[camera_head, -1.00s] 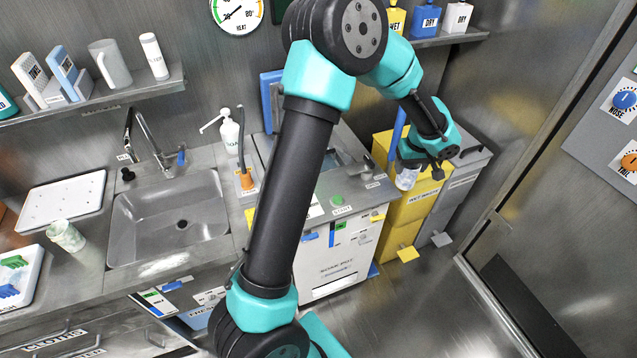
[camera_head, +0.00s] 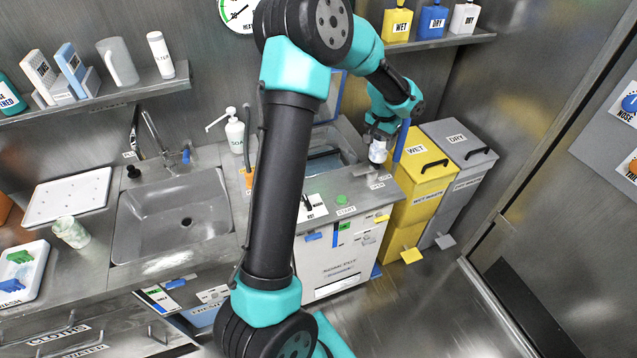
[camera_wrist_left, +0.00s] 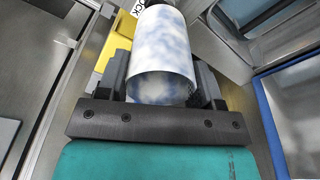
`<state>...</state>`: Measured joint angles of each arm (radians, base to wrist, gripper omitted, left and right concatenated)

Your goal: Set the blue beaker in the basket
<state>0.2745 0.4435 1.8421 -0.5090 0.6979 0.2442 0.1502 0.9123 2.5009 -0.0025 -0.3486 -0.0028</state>
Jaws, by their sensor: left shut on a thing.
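A beaker with a cloudy blue-white look (camera_head: 378,152) is in my left gripper (camera_head: 381,136), above the right end of the bath's top. In the left wrist view the beaker (camera_wrist_left: 160,55) sits between the two fingers, its round end facing the camera. The left gripper (camera_wrist_left: 163,90) is shut on it. The open bath (camera_head: 325,160) lies to the left of the beaker, partly hidden by my left arm; I cannot make out the basket clearly inside it. My right gripper is not in view.
A blue-edged lid (camera_head: 334,95) stands up behind the bath. A yellow WET bin (camera_head: 424,170) and a grey DRY bin (camera_head: 462,145) stand to the right. A greenish beaker (camera_head: 70,232) stands left of the sink (camera_head: 175,220). A soap bottle (camera_head: 234,133) is beside the bath.

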